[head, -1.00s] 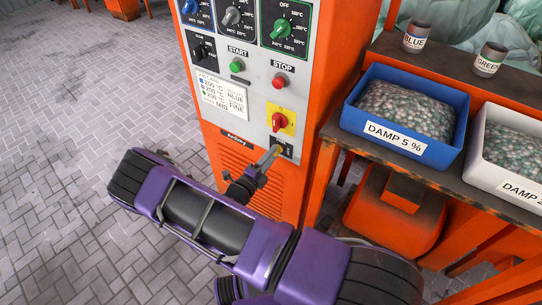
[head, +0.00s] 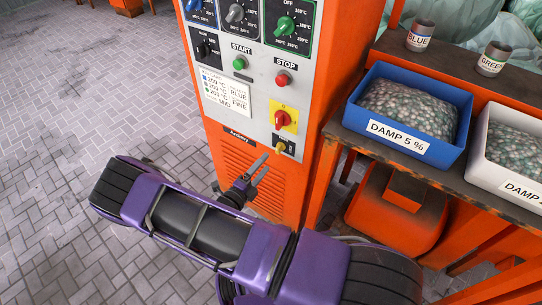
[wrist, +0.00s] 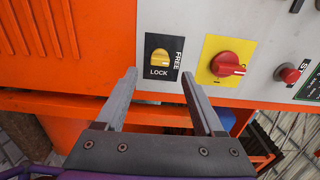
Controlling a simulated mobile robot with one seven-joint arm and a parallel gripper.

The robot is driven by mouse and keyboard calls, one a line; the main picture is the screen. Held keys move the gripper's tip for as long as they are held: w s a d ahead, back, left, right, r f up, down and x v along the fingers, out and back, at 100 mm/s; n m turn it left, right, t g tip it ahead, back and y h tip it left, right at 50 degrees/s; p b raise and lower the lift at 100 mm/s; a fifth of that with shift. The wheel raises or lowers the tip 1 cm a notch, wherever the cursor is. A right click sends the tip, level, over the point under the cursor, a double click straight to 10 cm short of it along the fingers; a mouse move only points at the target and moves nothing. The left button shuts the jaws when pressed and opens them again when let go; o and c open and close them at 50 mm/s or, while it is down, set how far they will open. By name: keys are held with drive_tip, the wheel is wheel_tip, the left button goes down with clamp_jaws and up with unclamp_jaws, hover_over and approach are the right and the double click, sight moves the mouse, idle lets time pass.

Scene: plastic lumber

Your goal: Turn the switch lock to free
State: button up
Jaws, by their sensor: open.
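The switch lock is a small yellow knob (wrist: 160,56) on a black plate, with FREE along one side and LOCK along another. In the head view the lock knob (head: 281,146) sits low on the machine's grey panel, below the red rotary switch. Which label the knob points at is not clear. My gripper (wrist: 159,76) is open and empty. In the wrist view its fingertips lie on either side below the plate, apart from the knob. In the head view my gripper (head: 264,166) is just below and left of the switch.
A red rotary switch (wrist: 225,64) on a yellow plate and a red STOP button (wrist: 289,75) are beside the lock. A bench to the right holds a blue bin (head: 372,84) and a white bin (head: 480,166).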

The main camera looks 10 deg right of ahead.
drive_tip(key=v, duration=1.1)
